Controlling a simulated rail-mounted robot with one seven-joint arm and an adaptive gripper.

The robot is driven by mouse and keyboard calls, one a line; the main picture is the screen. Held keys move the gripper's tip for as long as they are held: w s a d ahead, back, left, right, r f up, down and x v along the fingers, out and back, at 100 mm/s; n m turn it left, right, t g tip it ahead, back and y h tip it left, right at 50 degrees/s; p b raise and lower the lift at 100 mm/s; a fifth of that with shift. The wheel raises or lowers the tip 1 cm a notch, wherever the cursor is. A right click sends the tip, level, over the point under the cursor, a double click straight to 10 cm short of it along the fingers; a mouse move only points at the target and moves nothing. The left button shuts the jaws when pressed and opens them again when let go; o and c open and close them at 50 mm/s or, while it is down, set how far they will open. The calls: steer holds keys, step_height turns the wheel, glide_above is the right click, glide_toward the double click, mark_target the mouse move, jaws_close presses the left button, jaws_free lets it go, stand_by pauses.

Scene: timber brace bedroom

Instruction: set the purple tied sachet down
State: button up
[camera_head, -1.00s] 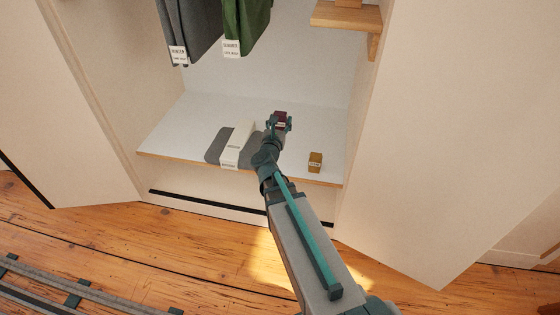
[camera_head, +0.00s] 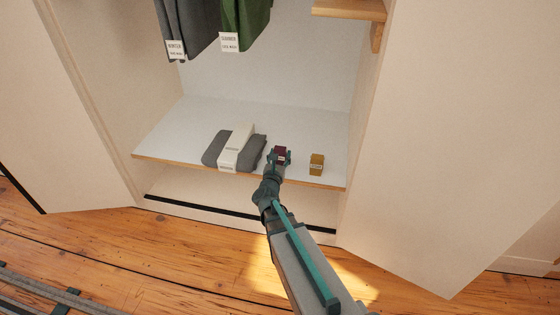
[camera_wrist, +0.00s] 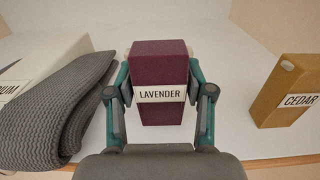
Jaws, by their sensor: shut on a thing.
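The purple sachet (camera_head: 281,152) is a small upright block over the wardrobe shelf (camera_head: 190,125). In the wrist view the purple sachet (camera_wrist: 159,65) carries a white band reading LAVENDER. My gripper (camera_head: 279,158) is shut on it, with a teal finger against each side; the gripper also shows in the wrist view (camera_wrist: 159,100). The sachet's base is low, near the shelf surface; I cannot tell whether it touches.
A tan CEDAR block (camera_head: 317,164) stands to the right near the shelf's front edge. A folded grey cloth with a white band (camera_head: 235,148) lies to the left. Hanging grey (camera_head: 188,25) and green (camera_head: 246,22) garments are above. The shelf behind the sachet is clear.

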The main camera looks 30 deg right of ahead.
steer(key=shift+f, duration=0.5)
steer(key=shift+f+b, duration=0.3)
steer(key=shift+b, duration=0.1)
steer(key=o, duration=1.1)
steer(key=shift+r, duration=0.1)
steer(key=shift+r+p, duration=0.15)
steer(key=shift+p, duration=0.5)
